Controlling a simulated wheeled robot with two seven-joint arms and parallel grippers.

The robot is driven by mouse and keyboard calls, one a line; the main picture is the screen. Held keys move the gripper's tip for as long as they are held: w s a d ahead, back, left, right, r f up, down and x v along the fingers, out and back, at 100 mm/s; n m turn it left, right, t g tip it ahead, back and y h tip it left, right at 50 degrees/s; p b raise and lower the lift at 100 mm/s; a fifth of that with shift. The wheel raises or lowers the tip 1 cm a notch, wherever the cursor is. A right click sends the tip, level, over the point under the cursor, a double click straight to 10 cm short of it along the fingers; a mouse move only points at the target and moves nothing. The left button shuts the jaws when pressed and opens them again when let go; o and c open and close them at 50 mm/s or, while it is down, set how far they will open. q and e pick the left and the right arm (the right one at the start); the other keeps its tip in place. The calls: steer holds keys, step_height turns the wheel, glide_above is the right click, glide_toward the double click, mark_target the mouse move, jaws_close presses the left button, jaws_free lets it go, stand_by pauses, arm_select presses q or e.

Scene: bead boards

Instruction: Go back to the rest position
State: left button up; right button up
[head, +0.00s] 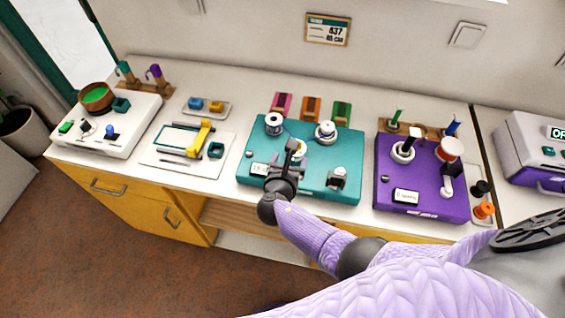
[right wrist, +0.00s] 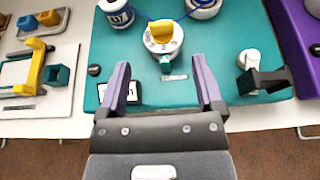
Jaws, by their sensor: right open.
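My right gripper (head: 292,150) is over the front middle of the teal board (head: 345,150) in the head view, its arm reaching in from the lower right. In the right wrist view its two purple-sided fingers (right wrist: 160,66) are spread apart with nothing between them. Just beyond the fingertips is a white round part with a yellow top (right wrist: 162,32) and a small teal tip, standing on the teal board. I cannot tell the exact height of the fingers above the board. My left gripper does not show in either view.
A purple board (head: 400,203) with posts stands to the right, a white tray (head: 220,150) with a yellow piece to the left. A white box (head: 135,130) with a green-filled bowl (head: 97,96) is at far left. Pink, orange and green blocks (head: 311,107) stand behind the teal board.

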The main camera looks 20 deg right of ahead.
steer(key=shift+w+d+f, duration=0.1)
steer(key=shift+d, duration=0.05)
steer(key=s+d+m+g+y, duration=0.15)
steer(key=s+m+g, duration=0.45)
steer(key=s+m, duration=0.85)
steer(key=s+a+r+m+g+y, duration=0.2)
steer(key=s+a+r+m+y, duration=0.2)
steer(key=s+r+m+y, duration=0.65)
step_height(320, 180, down, 27)
steer(key=m+g+h+b, duration=0.1)
steer(key=m+h+b, duration=0.1)
steer(key=h+b, duration=0.3)
arm_select(q)
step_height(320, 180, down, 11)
steer(key=b, duration=0.6)
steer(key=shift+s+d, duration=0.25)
arm_select(e)
steer(key=s+d+f+g, duration=0.1)
steer(key=s+d+f, duration=0.2)
steer(key=s+f, duration=1.1)
steer(key=shift+s+f+g, duration=0.15)
steer(key=shift+f+g, duration=0.15)
steer(key=shift+f, duration=0.5)
